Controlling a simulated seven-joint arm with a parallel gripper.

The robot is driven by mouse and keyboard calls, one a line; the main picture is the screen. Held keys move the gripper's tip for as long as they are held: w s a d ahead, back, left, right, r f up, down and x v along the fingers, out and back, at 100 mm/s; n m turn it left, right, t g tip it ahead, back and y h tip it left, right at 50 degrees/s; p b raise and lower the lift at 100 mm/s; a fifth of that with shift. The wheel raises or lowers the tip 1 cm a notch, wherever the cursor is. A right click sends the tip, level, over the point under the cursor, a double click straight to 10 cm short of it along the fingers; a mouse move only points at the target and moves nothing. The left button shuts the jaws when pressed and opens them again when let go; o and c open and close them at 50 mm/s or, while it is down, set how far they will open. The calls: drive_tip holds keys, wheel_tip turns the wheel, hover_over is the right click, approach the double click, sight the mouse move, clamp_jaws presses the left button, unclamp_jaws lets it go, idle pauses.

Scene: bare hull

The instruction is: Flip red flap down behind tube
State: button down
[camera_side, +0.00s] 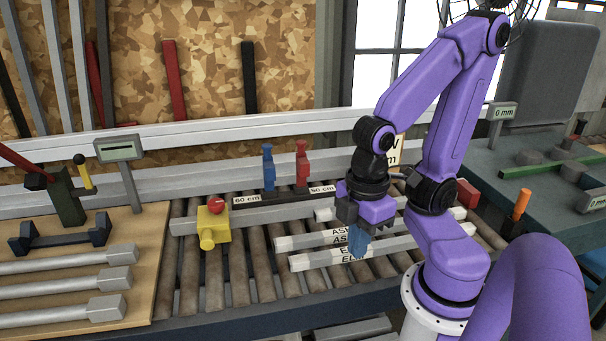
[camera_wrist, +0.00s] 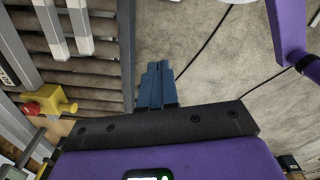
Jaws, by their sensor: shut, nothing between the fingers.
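The red flap (camera_side: 302,165) stands upright on a dark rail by the "50 cm" mark in the side view. A blue flap (camera_side: 269,168) stands upright left of it, by the "60 cm" mark. Pale tubes (camera_side: 318,238) with printed labels lie across the rollers in front of the flaps; tube ends (camera_wrist: 80,25) also show in the wrist view. My gripper (camera_side: 358,243) is low over the tubes, right of and nearer the camera than the red flap, and apart from it. Its blue fingers (camera_wrist: 156,82) are together and empty. I cannot make out the red flap in the wrist view.
A yellow block with a red button (camera_side: 213,224) stands on the rollers at left; it also shows in the wrist view (camera_wrist: 46,101). A wooden board (camera_side: 130,230) with grey bars is further left. A bench with an orange-handled tool (camera_side: 521,204) is at right.

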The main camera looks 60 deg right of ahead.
idle(0.3)
drive_tip(key=c, duration=1.1)
unclamp_jaws()
drive_tip(key=shift+w, duration=0.2)
drive_tip(key=shift+c, duration=0.2)
drive_tip(key=shift+o, duration=1.2)
drive_tip(key=w+r+n, duration=0.1)
drive_tip(key=w+r, duration=0.2)
drive_tip(key=w, duration=0.6)
drive_tip(key=shift+a+r+t+h, duration=0.3)
drive_tip(key=shift+a+t, duration=0.05)
drive_tip(key=shift+t, duration=0.05)
drive_tip(key=w+d+r+n+h, duration=0.1)
drive_tip(key=w+d+r, duration=0.15)
drive_tip(key=w, duration=0.35)
drive_tip(key=w+d+r+n, duration=0.1)
drive_tip(key=w+d+r, duration=0.15)
drive_tip(key=w, duration=0.35)
wheel_tip(320, 180, up, 6)
drive_tip(key=n+g+h, duration=0.1)
drive_tip(key=n+h, duration=0.1)
drive_tip(key=h, duration=0.1)
hover_over(301, 142)
drive_tip(key=a, duration=0.6)
drive_tip(key=x, duration=1.7)
drive_tip(key=shift+w+d, duration=0.1)
drive_tip(key=shift+d, duration=0.05)
clamp_jaws()
